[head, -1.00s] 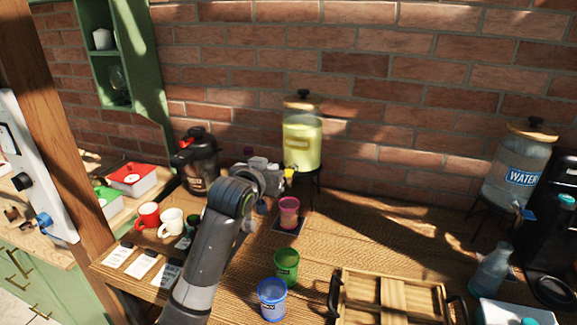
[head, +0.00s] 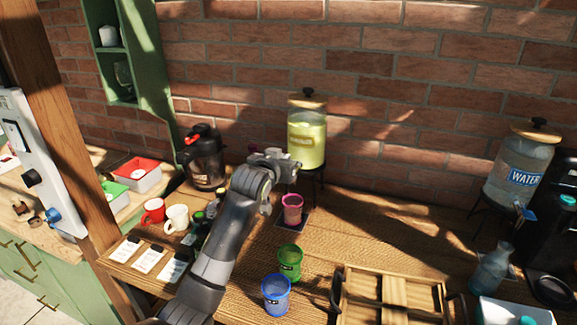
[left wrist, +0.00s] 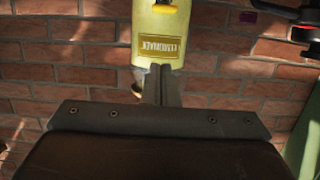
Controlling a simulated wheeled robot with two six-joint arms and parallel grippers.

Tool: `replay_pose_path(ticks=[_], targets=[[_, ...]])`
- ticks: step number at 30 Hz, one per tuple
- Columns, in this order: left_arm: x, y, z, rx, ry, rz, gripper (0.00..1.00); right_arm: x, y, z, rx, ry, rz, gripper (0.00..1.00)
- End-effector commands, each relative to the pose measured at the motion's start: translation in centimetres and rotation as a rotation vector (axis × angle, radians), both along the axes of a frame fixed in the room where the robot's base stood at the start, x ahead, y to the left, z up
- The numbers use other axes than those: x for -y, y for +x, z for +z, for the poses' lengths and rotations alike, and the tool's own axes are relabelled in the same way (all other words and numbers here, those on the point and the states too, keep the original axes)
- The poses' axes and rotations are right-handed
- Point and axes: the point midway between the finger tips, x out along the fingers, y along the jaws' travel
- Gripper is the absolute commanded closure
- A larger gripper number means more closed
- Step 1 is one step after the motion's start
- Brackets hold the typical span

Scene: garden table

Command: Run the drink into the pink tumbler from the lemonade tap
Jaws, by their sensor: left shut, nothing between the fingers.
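The lemonade dispenser (head: 307,140), a glass jar of yellow-green drink with a wooden lid, stands on a dark stand against the brick wall. It also shows upside down in the left wrist view (left wrist: 160,22), with its yellow tap (left wrist: 165,8) at the top edge. The pink tumbler (head: 292,210) stands upright on a dark mat (head: 281,223) below the tap's side of the dispenser. My left gripper (head: 290,165) is at the front of the dispenser, above the tumbler, its fingers closed and empty. It hides the tap in the head view. My right gripper is out of view.
A green tumbler (head: 290,262) and a blue tumbler (head: 276,295) stand in front. A wooden tray (head: 392,295) lies to their right. The water dispenser (head: 520,170) is far right. Red (head: 153,211) and white (head: 176,218) mugs and a black jug (head: 203,160) stand left.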

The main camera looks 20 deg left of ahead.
Motion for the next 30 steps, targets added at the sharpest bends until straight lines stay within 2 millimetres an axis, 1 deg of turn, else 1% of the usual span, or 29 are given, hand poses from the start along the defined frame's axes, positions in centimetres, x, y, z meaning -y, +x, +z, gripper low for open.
replay_pose_path(ticks=[3,11,12,15,19,24,30], targets=[[0.1,1.5,-0.1,-0.001,0.000,0.000,1.00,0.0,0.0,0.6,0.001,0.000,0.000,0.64],[0.2,4.2,-0.9,-0.001,0.000,0.000,1.00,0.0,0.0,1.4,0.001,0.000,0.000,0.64],[0.2,4.0,-1.9,-0.007,-0.001,0.000,1.00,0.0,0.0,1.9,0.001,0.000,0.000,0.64],[0.2,3.9,-3.3,-0.004,0.000,-0.001,1.00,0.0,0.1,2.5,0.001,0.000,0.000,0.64],[0.2,4.0,-4.4,-0.002,0.001,0.000,1.00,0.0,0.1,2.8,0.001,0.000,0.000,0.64],[0.2,3.9,-5.0,0.000,0.001,0.000,1.00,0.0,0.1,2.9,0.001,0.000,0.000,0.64],[0.2,3.9,-5.0,0.001,0.001,0.000,1.00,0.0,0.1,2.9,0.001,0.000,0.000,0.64]])
